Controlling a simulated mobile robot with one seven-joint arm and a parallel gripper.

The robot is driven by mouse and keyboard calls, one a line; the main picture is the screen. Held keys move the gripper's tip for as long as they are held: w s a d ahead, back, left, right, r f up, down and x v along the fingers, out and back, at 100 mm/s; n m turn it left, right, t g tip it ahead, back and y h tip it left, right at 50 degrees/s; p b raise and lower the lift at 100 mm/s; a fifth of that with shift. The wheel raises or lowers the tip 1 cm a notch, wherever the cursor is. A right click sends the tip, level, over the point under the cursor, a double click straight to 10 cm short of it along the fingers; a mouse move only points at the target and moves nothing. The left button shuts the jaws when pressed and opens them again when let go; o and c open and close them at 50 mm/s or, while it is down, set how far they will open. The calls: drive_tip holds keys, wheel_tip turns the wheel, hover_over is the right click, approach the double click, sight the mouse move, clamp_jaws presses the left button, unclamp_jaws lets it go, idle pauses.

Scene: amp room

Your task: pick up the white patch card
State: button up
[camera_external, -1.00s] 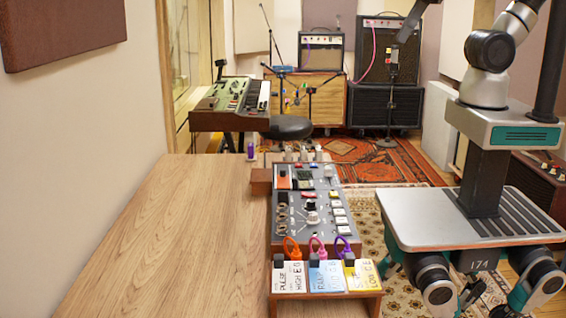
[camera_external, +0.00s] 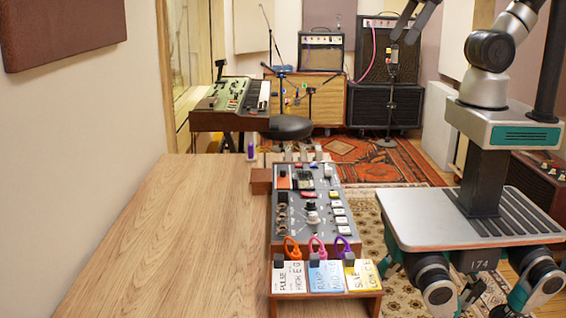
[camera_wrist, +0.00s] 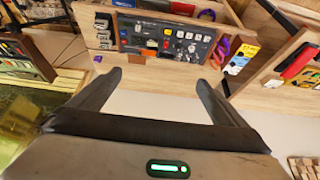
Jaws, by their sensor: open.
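The white patch card (camera_external: 289,277), lettered "PULSE HIGH E G", stands at the left end of a small wooden rack (camera_external: 325,297) at the table's near end. It has a dark clip and an orange loop at its top. A blue-and-white card (camera_external: 326,277) and a yellow-and-white card (camera_external: 361,273) stand beside it. My gripper (camera_external: 404,40) is high at the upper right, far from the cards. Its two fingers are apart and empty in the wrist view (camera_wrist: 158,78). There, a card with a yellow edge (camera_wrist: 247,49) shows at the right; I cannot make out the white one.
A control panel with knobs and sockets (camera_external: 335,215) lies behind the card rack. The wooden table (camera_external: 170,240) is clear on the left. A keyboard (camera_external: 232,105), a stool (camera_external: 288,127) and amplifiers (camera_external: 385,50) stand farther back.

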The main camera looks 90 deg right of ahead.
drive_tip(key=w+a+f+g+b, duration=0.1)
drive_tip(key=w+a+f+b, duration=0.2)
drive_tip(key=w+a, duration=0.7)
drive_tip(key=w+a+f+b, duration=0.2)
drive_tip(key=w+a+b, duration=0.1)
drive_tip(key=w+a, duration=0.7)
drive_tip(key=w+a+f+b, duration=0.1)
drive_tip(key=w+a+f, duration=0.2)
drive_tip(key=a+f, duration=0.75)
drive_tip(key=w+a+f+b, duration=0.25)
drive_tip(key=a+f, duration=0.55)
drive_tip(key=a, duration=0.5)
approach(281, 276)
drive_tip(key=shift+p+x, duration=0.45)
drive_tip(key=shift+x, duration=2.75)
drive_tip(key=c, duration=1.1)
